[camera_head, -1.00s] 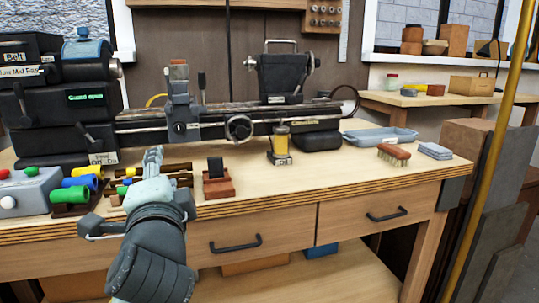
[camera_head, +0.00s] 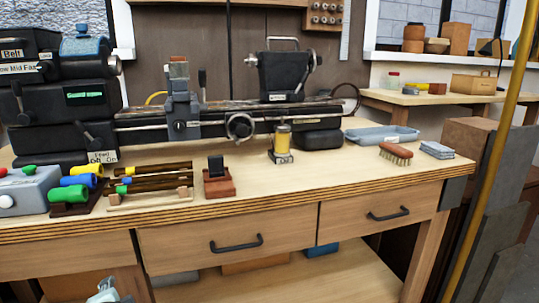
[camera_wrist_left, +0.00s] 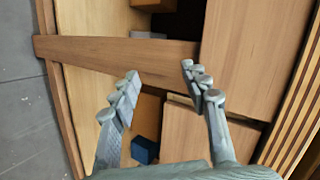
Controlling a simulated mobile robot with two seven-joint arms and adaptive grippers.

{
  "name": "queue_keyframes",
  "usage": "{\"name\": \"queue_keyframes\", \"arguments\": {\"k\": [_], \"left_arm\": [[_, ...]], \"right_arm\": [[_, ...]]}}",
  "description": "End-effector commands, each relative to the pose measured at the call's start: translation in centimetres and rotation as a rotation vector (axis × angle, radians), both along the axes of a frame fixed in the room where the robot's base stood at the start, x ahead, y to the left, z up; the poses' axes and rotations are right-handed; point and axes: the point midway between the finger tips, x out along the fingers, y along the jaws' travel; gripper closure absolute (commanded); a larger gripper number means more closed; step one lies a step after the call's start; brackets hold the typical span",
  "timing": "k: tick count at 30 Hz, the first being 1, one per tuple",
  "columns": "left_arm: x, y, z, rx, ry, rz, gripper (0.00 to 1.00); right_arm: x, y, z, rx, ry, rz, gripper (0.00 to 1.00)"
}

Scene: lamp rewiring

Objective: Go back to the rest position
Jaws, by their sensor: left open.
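My left gripper (camera_wrist_left: 160,88) is open in the left wrist view, with nothing between its fingers. It is in front of the wooden workbench (camera_wrist_left: 118,48), facing its lower part. In the head view only a small grey part of the left gripper (camera_head: 104,291) shows at the bottom left edge, below the bench top and apart from it. My right gripper is in neither view.
A lathe (camera_head: 240,122) stands at the back of the bench top. A grey control box (camera_head: 28,190), coloured-handled tools (camera_head: 82,182), an oil cup (camera_head: 282,142), a brush (camera_head: 396,153) and a blue-grey tray (camera_head: 383,134) are on it. Drawer handles (camera_head: 236,244) stick out in front. A yellow pole (camera_head: 490,150) stands at right.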

Motion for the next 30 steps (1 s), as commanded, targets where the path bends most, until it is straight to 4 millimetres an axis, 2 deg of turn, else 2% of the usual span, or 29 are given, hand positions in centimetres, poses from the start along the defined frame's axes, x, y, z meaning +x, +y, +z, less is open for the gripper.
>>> {"name": "queue_keyframes", "arguments": {"k": [1,3,6,9,12,19,21,30], "left_arm": [[-1.7,1.5,-3.8,-0.045,0.06,0.04,0.54],[-4.1,3.3,-8.2,-0.115,0.123,0.099,0.54],[-7.7,5.5,-13.3,-0.2,0.195,0.182,0.54],[-11.0,7.4,-17.0,-0.263,0.247,0.258,0.54],[-14.1,9.0,-19.8,-0.313,0.288,0.328,0.54],[-21.1,12.1,-24.8,-0.404,0.356,0.481,0.54],[-21.3,8.7,-26.0,-0.477,0.359,0.494,0.54],[-22.9,-2.5,-29.5,-0.721,0.39,0.567,0.54]], "right_arm": [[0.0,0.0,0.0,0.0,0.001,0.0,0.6],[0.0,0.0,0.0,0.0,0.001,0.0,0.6],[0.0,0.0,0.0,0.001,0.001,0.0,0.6],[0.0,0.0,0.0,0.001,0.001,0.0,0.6],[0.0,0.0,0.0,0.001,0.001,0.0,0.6],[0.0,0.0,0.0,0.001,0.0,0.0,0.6],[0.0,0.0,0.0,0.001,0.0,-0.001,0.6],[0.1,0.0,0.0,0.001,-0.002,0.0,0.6]]}}
